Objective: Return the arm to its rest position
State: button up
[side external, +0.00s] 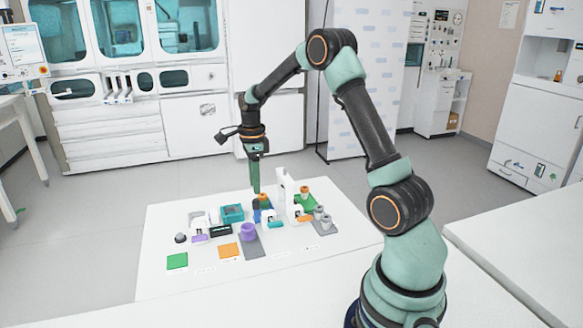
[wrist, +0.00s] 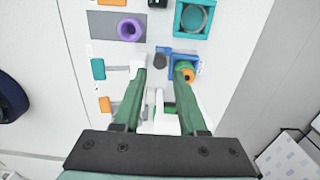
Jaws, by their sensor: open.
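My gripper (side external: 256,180) hangs pointing down above the back middle of the white work table (side external: 190,280). Its fingertips are close to the blue fixture in the side view; whether they touch anything cannot be told there. In the wrist view my two green fingers (wrist: 162,85) stand apart, with no held object seen between them. The blue fixture (wrist: 164,58), with a green and orange piece (wrist: 187,75) at its right, lies just beyond the fingertips. White and grey parts show below, between the fingers. The fingers hide part of the layout.
A tall white post (side external: 283,188) stands right of my gripper. A teal box (side external: 232,213), a purple ring (side external: 249,230) and small grey cylinders (side external: 325,222) crowd the table. A green square (side external: 177,261) and an orange square (side external: 229,250) lie in front. The table's front left is clear.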

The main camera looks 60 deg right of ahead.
jog(key=s+a+r+n+t, duration=0.3)
jog(key=s+a+r+n, duration=0.1)
jog(key=a+r+n, duration=0.75)
jog(key=s+a+r+n+t, duration=0.2)
jog(key=s+a+n, duration=0.7)
jog(key=n, duration=0.6)
jog(key=shift+s+a+t, duration=0.25)
jog(key=shift+a+t, duration=0.05)
jog(key=shift+a, duration=0.15)
jog(key=shift+r+n, duration=0.1)
jog(key=shift+n, duration=0.15)
